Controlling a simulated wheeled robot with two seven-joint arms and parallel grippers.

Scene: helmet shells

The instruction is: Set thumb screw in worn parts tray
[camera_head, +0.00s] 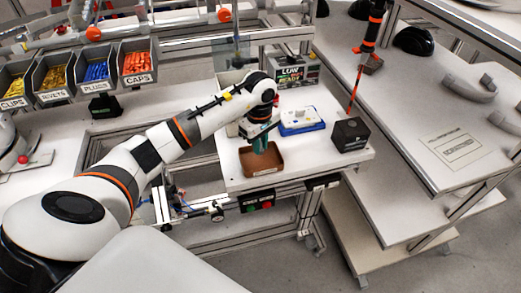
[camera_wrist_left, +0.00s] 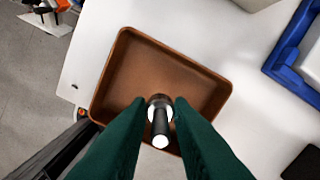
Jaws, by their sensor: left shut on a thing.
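The worn parts tray is a brown, shallow, rectangular tray (camera_head: 264,168) on the white table, and it fills the middle of the left wrist view (camera_wrist_left: 165,68). My left gripper (camera_head: 261,145) points down over this tray with green fingers. In the left wrist view its fingertips (camera_wrist_left: 160,112) are shut on the thumb screw (camera_wrist_left: 160,128), a small dark cylindrical piece with bright, light spots. The screw appears over the near part of the tray; its exact height above the floor is hard to tell. The tray looks otherwise empty. My right gripper is not in view.
A blue-rimmed white tray (camera_head: 302,127) stands behind and right of the brown tray. A black box (camera_head: 350,134) stands at the table's right. Grey bins (camera_head: 137,65) of coloured parts line the back left. A tool (camera_head: 358,82) hangs at the right.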

